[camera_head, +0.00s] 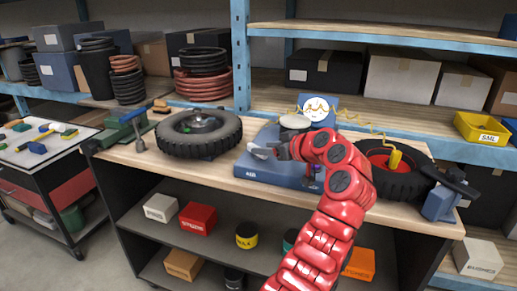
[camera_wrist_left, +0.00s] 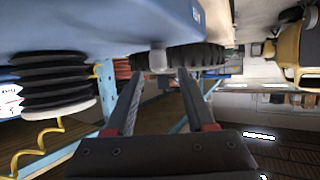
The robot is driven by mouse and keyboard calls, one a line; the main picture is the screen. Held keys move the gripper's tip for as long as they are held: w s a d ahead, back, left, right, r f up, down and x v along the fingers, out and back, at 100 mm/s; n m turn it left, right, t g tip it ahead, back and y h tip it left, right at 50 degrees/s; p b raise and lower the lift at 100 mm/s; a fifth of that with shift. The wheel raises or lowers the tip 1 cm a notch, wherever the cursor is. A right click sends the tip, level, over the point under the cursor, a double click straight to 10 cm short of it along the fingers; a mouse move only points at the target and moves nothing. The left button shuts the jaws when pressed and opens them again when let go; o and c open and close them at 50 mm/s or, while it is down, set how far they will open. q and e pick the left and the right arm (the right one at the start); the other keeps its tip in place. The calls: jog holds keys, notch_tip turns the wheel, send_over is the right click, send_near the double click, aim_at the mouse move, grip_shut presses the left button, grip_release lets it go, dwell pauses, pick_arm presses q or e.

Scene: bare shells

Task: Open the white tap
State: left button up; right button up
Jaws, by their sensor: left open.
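A small pale tap part (camera_wrist_left: 157,57), which I take to be the white tap, sticks out from the blue machine body in the left wrist view. In the head view a whitish piece (camera_head: 260,152) shows at the front left of the blue machine (camera_head: 275,180), just by my gripper's tip. My left gripper (camera_wrist_left: 159,76) is open, with its two dark fingers apart. The pale part appears between and just beyond the fingertips, and I cannot tell if they touch it. In the head view my left gripper (camera_head: 279,151) is partly hidden by its red wrist.
The blue machine has a round dial (camera_head: 315,107) behind. A tyre (camera_head: 199,132) lies left of it on the wooden bench (camera_head: 150,158), and another tyre (camera_head: 400,182) lies right. A green vise (camera_head: 122,127) stands at the bench's left end. Shelves with boxes are behind.

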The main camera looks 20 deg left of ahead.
pick_arm(q)
jog(key=v, duration=1.3)
jog(key=shift+d, duration=0.1)
